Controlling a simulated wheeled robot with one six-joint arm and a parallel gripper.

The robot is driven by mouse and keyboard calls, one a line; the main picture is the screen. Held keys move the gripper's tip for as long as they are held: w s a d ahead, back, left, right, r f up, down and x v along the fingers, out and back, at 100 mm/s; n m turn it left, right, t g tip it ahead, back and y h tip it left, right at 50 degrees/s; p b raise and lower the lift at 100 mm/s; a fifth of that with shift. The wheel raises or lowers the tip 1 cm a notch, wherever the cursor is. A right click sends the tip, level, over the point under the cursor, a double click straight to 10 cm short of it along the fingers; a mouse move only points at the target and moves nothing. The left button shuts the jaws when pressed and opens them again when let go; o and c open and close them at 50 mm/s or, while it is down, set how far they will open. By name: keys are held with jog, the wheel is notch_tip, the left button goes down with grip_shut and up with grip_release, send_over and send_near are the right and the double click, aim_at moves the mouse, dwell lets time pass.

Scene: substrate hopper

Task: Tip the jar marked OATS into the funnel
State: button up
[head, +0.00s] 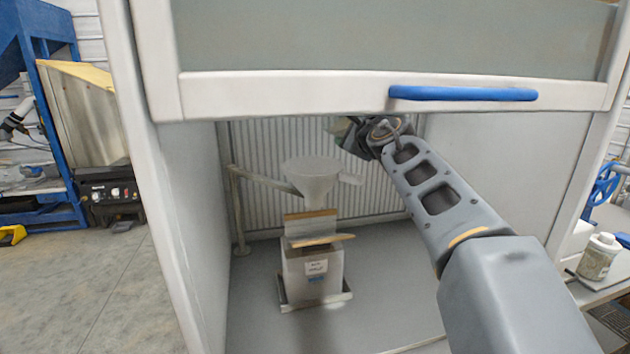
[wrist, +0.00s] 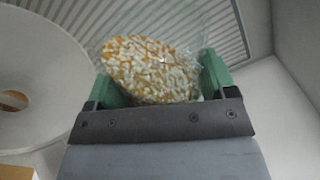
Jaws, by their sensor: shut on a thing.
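My gripper (wrist: 160,80) has green fingers and is shut on a clear jar (wrist: 150,68) of pale and orange flakes or grains. No label shows on this jar, so I cannot read whether it says OATS. In the head view my gripper (head: 352,130) is at the back of the enclosure, partly hidden by the raised front frame; the jar is hard to make out there. The pale funnel (head: 312,178) stands on the hopper, left of and below my gripper. In the wrist view the funnel (wrist: 45,55) is at the left, apart from the jar, with something orange in its opening.
The hopper (head: 312,270) stands on the enclosure floor with a bracket arm (head: 265,182) beside the funnel. The raised sash (head: 375,93) with a blue handle hangs above my arm. A white-capped container (head: 598,257) stands outside at right. Floor right of the hopper is clear.

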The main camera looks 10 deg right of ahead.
jog(key=f+n+b, duration=0.2)
jog(key=n, duration=0.1)
jog(key=shift+a, duration=0.2)
jog(key=shift+a+r+n, duration=0.1)
jog(key=shift+a+n, duration=0.1)
jog(key=shift+n, duration=0.8)
jog(key=shift+a+r+n, duration=0.1)
jog(key=shift+a+n, duration=0.2)
jog(key=shift+n, duration=0.6)
jog(key=shift+a+r+n, duration=0.2)
jog(key=shift+r+n, duration=0.15)
jog(key=shift+n, duration=0.25)
jog(key=shift+a+r+n+p, duration=0.2)
jog(key=shift+a+n+p, duration=0.1)
jog(key=shift+n, duration=0.6)
